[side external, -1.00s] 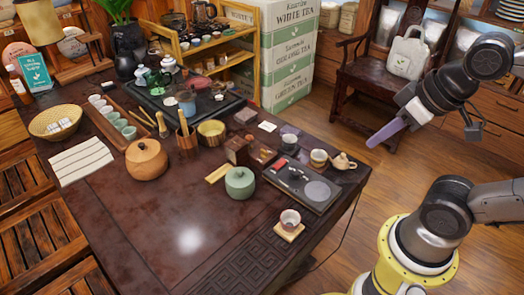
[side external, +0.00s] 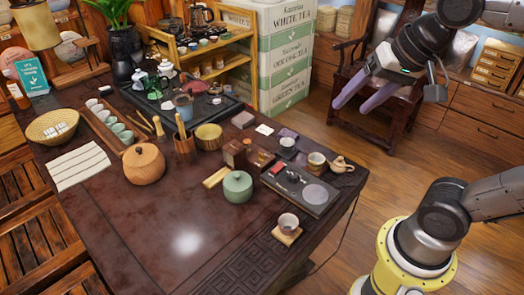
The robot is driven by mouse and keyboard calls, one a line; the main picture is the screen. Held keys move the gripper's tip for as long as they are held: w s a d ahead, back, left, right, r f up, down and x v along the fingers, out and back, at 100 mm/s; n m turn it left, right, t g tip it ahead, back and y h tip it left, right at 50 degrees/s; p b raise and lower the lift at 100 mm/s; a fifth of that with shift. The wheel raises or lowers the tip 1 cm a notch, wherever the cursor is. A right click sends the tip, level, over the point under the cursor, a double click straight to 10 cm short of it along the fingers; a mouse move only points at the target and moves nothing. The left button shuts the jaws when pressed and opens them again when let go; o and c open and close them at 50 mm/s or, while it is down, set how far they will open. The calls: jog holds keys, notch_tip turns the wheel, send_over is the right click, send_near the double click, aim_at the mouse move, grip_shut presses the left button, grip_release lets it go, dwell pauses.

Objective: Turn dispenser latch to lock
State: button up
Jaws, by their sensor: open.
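My gripper (side external: 352,106) is at the upper right in the side external view, open and empty, with its two purple-grey fingers pointing down and left. It is in the air beyond the table's right edge, in front of the dark chair and well apart from the things on the table. A small dark reddish-brown wooden box (side external: 235,153) stands near the middle of the table and may be the dispenser. A small block with light and orange parts (side external: 259,158) is at its right side. I cannot make out a latch or its position at this size.
The dark table (side external: 140,225) has clear room at its front left. A round wooden jar (side external: 143,163) stands left.

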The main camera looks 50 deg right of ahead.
jog(key=w+r+m+g, duration=0.1)
jog(key=w+r+m, duration=0.1)
jog(key=w+m, duration=0.5)
jog(key=m+g, duration=0.3)
jog(key=g, duration=0.2)
send_over(262, 154)
notch_tip(262, 154, down, 21)
notch_tip(262, 154, down, 13)
jog(key=shift+f, duration=0.1)
grip_shut()
